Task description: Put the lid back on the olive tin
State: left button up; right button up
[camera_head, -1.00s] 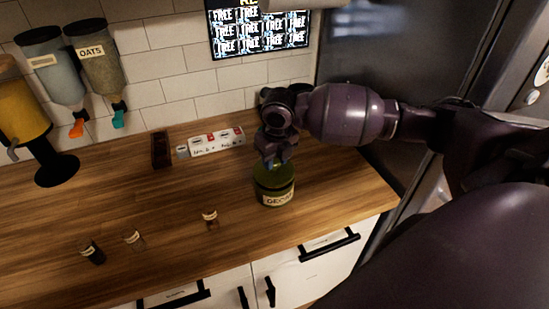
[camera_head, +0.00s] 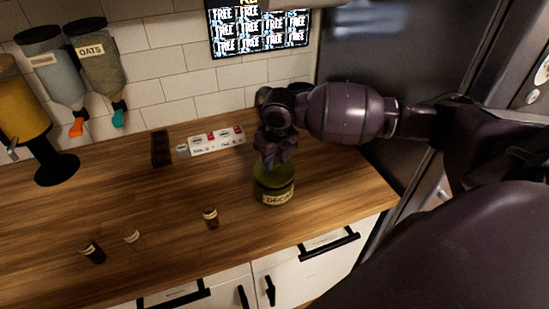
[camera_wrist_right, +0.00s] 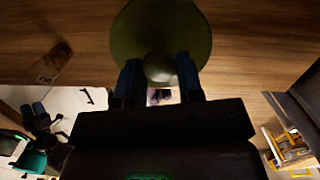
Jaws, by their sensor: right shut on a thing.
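The olive tin (camera_head: 274,192), a round olive-green canister with a pale DECAF label, stands on the wooden counter near its right end. My right gripper (camera_head: 272,160) is directly above it, pointing down. In the right wrist view the round olive lid (camera_wrist_right: 160,30) fills the top middle, and its pale knob is between the two dark fingertips of my right gripper (camera_wrist_right: 160,72). The gripper is shut on the lid's knob. The lid is at the tin's mouth; I cannot tell whether it is fully seated. My left gripper is not in view.
Small jars stand on the counter (camera_head: 110,205) to the left: one dark jar (camera_head: 93,252), one clear jar (camera_head: 132,237), one brown jar (camera_head: 210,218). A white power strip (camera_head: 217,141) and a dark box (camera_head: 161,149) are near the tiled wall. The fridge (camera_head: 400,60) is right.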

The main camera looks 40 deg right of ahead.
jog(key=o, duration=1.5)
jog(key=shift+r, duration=3.5)
grip_shut()
